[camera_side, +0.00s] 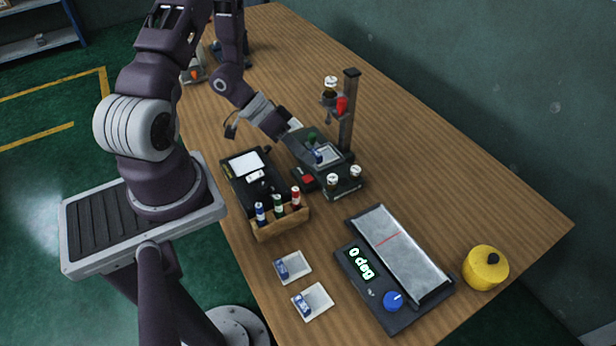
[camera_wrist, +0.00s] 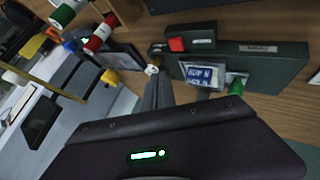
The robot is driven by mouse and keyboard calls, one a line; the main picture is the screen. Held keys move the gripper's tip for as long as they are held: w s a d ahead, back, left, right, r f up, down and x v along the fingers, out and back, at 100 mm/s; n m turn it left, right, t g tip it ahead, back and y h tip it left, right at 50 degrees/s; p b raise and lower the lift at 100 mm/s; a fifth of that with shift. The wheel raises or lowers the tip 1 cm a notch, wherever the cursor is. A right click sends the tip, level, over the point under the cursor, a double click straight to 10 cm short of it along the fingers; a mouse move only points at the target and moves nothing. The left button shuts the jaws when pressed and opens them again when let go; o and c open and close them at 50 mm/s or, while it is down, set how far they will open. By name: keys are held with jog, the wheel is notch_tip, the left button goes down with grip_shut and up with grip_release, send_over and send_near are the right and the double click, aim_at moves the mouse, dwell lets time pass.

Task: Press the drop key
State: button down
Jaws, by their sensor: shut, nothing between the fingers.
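The film tower has a dark post (camera_side: 348,115) and a dark base, also seen in the wrist view (camera_wrist: 270,66). A red key (camera_side: 307,179) sits on a low dark block at the tower's front; I take it for the drop key. In the side view my wrist is left of the tower; the fingertips are hard to make out.
A wooden rack (camera_side: 281,222) holds blue, green and red vials. Two small jars (camera_side: 332,181) stand by the tower front. Two white trays (camera_side: 292,267), a gap gauge with a blue knob (camera_side: 393,300) and a yellow pot (camera_side: 485,268) lie nearer. The table's right side is clear.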

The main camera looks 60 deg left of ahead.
aim_at(304, 177)
jog(key=shift+f, duration=1.75)
jog(key=shift+f, duration=0.1)
dwell(0.6)
jog(key=shift+f, duration=0.3)
jog(key=shift+f, duration=0.4)
dwell(0.4)
dwell(0.4)
jog(key=shift+r, duration=0.8)
jog(key=shift+r, duration=2.55)
